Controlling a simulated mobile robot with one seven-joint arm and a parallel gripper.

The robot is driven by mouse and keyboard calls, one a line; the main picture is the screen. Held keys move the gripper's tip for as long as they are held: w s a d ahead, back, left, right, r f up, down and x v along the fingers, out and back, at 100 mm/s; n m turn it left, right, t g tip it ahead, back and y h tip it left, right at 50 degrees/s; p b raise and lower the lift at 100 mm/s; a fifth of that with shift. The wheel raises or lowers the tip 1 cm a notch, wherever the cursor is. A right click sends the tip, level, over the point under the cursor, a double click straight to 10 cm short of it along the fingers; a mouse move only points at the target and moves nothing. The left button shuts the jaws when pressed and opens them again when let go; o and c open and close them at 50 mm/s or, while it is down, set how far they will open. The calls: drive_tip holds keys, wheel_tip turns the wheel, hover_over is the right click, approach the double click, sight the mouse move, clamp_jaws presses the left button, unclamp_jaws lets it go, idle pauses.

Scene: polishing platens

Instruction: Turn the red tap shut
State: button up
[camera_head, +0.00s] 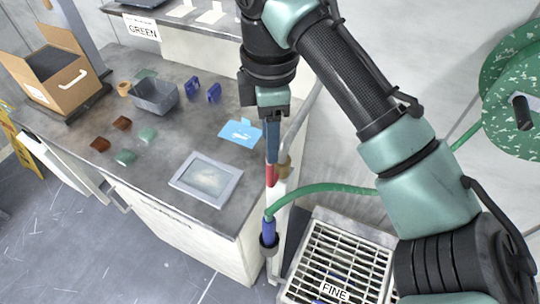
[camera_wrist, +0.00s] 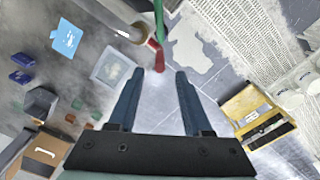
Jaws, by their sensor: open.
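The red tap handle (camera_head: 270,175) sits on a brass fitting (camera_head: 284,165) on a grey pipe beside the worktop's right edge. It also shows in the wrist view (camera_wrist: 156,56), hanging just beyond the fingertips, roughly in line with the gap between them. My gripper (camera_head: 272,156) is right above the handle in the head view and hides part of it. In the wrist view the two blue fingers of my gripper (camera_wrist: 157,73) are spread apart with nothing between them. I cannot tell whether a finger touches the handle.
A green hose (camera_head: 320,187) runs right from a blue connector (camera_head: 268,230) below the tap. A grated basin (camera_head: 340,262) labelled FINE stands lower right. The worktop bears a framed tray (camera_head: 207,179), a blue sheet (camera_head: 241,133), a grey bin (camera_head: 155,95) and a cardboard box (camera_head: 70,89).

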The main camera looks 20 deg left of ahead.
drive_tip(key=p, duration=0.1)
hover_over(270, 182)
drive_tip(key=f, duration=0.6)
drive_tip(key=shift+w+a+f, duration=0.2)
drive_tip(key=shift+w, duration=0.15)
clamp_jaws()
idle(0.9)
